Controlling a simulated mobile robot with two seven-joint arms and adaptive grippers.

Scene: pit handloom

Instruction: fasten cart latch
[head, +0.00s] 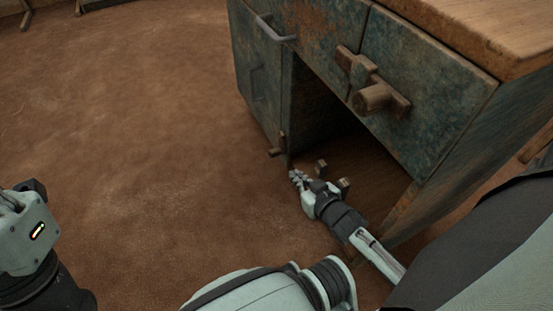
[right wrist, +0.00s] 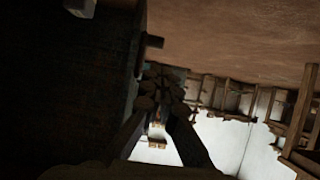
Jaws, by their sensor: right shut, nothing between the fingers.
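The cart is a worn blue-green and rust cabinet (head: 430,95) with a wooden top, standing at the upper right of the head view. A wooden latch-like fitting (head: 372,86) with a thick round knob is on its upper front panel. A small wooden cross-piece (head: 278,149) stands at the lower left edge of the dark opening below; it seems to show in the right wrist view (right wrist: 152,42). My right gripper (head: 298,178) is shut and empty, low before the opening, just below and right of the cross-piece. It shows dark in the right wrist view (right wrist: 163,88).
A grey bar handle (head: 274,29) juts from the cabinet's upper left front. Small wooden pieces (head: 343,184) lie close behind my right gripper; what they belong to is unclear. Wooden frames (right wrist: 235,95) show beyond in the right wrist view.

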